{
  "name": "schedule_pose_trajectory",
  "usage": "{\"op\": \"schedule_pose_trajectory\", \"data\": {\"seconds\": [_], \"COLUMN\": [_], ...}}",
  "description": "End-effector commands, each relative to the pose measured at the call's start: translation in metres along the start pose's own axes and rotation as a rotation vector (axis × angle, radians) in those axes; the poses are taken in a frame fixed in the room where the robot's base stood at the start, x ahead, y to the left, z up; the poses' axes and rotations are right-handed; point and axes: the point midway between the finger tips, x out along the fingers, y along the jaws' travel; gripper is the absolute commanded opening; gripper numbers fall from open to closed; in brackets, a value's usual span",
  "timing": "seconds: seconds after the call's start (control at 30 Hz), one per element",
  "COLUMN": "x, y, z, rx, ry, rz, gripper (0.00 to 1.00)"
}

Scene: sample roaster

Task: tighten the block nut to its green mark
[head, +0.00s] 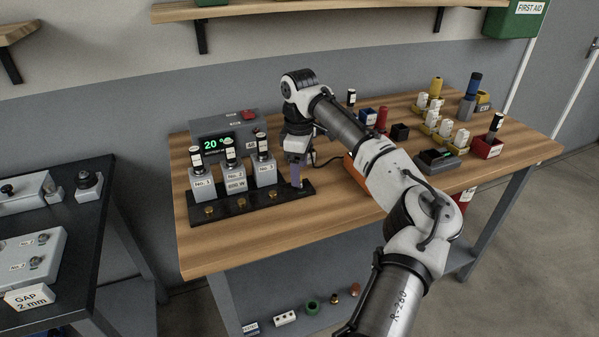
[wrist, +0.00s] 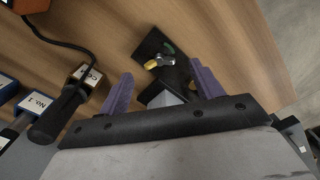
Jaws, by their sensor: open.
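In the wrist view a small brass nut with a pale lever (wrist: 160,62) sits on a black plate (wrist: 146,46). A short green mark (wrist: 168,47) lies on the plate just beside the nut. A grey block (wrist: 166,99) stands on the plate, partly hidden by my gripper. My gripper (wrist: 160,70) is open, its two purple fingers spread on either side of the block, with the nut beyond, roughly between the tips. Nothing is held. In the head view my gripper (head: 297,183) points down at the right end of the black rail (head: 225,216); the nut there is hidden.
Grey blocks with labelled vials (head: 203,180) stand on the rail left of my gripper, with brass knobs (head: 243,204) in front. A display box (head: 225,137) stands behind. An orange item (head: 355,170) is right of my gripper. The table front (head: 330,215) is clear.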

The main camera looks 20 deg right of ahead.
Motion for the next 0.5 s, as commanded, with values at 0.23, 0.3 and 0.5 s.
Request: {"op": "schedule_pose_trajectory", "data": {"seconds": [0.23,0.3,0.5], "x": [0.025,0.028,0.029], "y": [0.000,0.000,0.000], "z": [0.000,0.000,0.000], "rx": [0.001,0.000,0.000], "ry": [0.000,-0.001,0.000], "rz": [0.000,0.000,0.001], "gripper": [0.65,0.65,0.65]}}
